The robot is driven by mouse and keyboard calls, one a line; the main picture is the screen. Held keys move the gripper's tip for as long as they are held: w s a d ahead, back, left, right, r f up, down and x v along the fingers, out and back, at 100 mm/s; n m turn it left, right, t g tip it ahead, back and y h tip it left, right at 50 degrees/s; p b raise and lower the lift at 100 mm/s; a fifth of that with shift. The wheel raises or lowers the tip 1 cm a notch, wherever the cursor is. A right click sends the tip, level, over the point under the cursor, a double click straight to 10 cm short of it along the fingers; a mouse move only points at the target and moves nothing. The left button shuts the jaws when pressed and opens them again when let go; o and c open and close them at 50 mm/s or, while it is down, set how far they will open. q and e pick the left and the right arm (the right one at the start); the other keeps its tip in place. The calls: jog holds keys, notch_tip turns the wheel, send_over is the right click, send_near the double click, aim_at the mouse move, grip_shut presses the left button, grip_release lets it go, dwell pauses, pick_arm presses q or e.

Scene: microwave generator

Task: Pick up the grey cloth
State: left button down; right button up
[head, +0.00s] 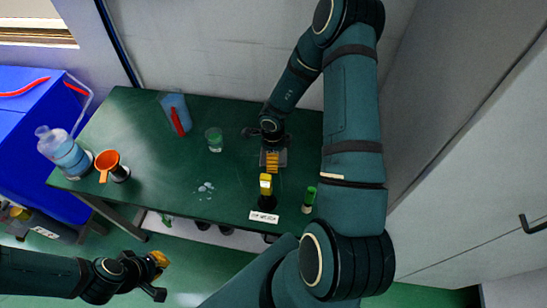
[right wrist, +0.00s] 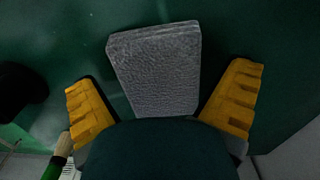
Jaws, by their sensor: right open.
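The grey cloth (right wrist: 158,75) shows in the right wrist view as a thick folded block with a rough surface. It lies between the two yellow fingers of my right gripper (right wrist: 165,90), with a gap on each side. In the head view my right gripper (head: 271,162) is over the right part of the table and mostly covers the cloth. The right gripper is open and holds nothing. My left gripper (head: 156,274) is low at the bottom left, off the table's front edge and far from the cloth. Its finger gap is unclear.
A yellow-topped item (head: 266,192) and a green-capped vial (head: 308,200) stand in front of the right gripper.

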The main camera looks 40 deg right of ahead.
jog(key=shift+r, duration=0.1)
jog(key=c, duration=0.9)
pick_arm(q)
jog(key=shift+r, duration=0.1)
pick_arm(e)
jog(key=shift+o, duration=0.2)
jog(key=shift+r, duration=0.1)
notch_tip(320, 180, up, 10)
jog(key=p, duration=0.4)
pick_arm(q)
jog(key=r, duration=0.2)
jog(key=w+r, duration=0.1)
jog(key=r, duration=0.1)
jog(key=shift+w+a, duration=0.1)
jog(key=shift+w, duration=0.1)
pick_arm(e)
jog(key=o, duration=0.3)
jog(key=c, duration=0.4)
